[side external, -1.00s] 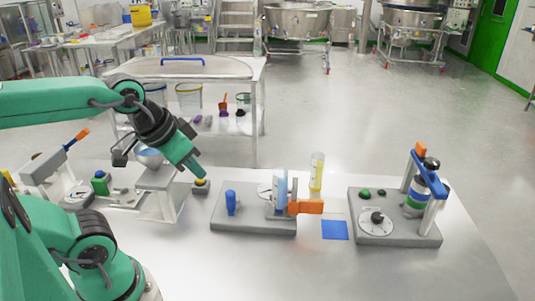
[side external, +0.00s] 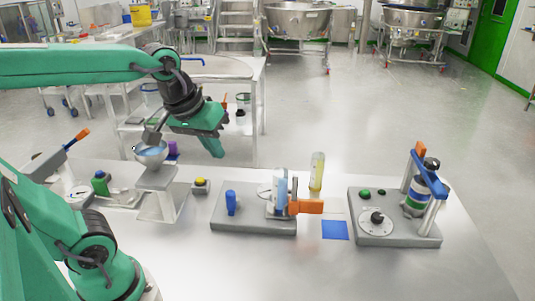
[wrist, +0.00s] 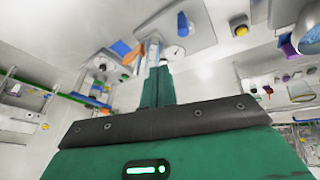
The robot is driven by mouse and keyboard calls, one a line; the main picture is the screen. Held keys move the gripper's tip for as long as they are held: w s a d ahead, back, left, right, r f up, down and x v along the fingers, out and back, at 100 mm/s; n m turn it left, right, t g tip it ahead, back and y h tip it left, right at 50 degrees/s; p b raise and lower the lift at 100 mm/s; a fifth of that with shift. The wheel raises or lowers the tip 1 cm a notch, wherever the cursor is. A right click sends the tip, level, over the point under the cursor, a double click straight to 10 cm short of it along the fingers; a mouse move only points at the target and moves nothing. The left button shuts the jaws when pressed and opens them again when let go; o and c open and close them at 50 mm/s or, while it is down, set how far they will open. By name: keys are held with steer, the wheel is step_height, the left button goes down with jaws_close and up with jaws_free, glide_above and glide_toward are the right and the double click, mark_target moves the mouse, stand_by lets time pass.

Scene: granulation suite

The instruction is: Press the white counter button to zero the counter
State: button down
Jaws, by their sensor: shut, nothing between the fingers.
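I cannot make out a white counter button for certain in either view. My gripper (side external: 218,153) is shut and empty, in the air above and behind the low box with a yellow button (side external: 200,184), clear of the table. Its closed green fingers also show in the wrist view (wrist: 158,88). The yellow-button box shows near the top of the wrist view (wrist: 240,29). Another grey base (side external: 255,227) holds a blue knob (side external: 231,202) and an orange lever (side external: 306,206).
A metal bowl (side external: 150,156) sits on a grey stand (side external: 158,182) left of the yellow-button box. A yellow cylinder (side external: 317,172) stands behind the middle base. A blue square (side external: 335,230) lies flat. The table's front right (side external: 410,275) is clear.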

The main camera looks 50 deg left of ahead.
steer(key=w+r+n+g, duration=0.1)
steer(key=w+n, duration=0.4)
steer(key=w, duration=0.2)
steer(key=n+g, duration=0.4)
steer(key=n, duration=1.3)
glide_above(290, 186)
step_height(290, 186, down, 10)
steer(key=shift+w+r, duration=0.15)
steer(key=shift+r, duration=0.05)
steer(key=shift+f, duration=0.15)
step_height(290, 186, down, 14)
steer(key=shift+r, duration=0.1)
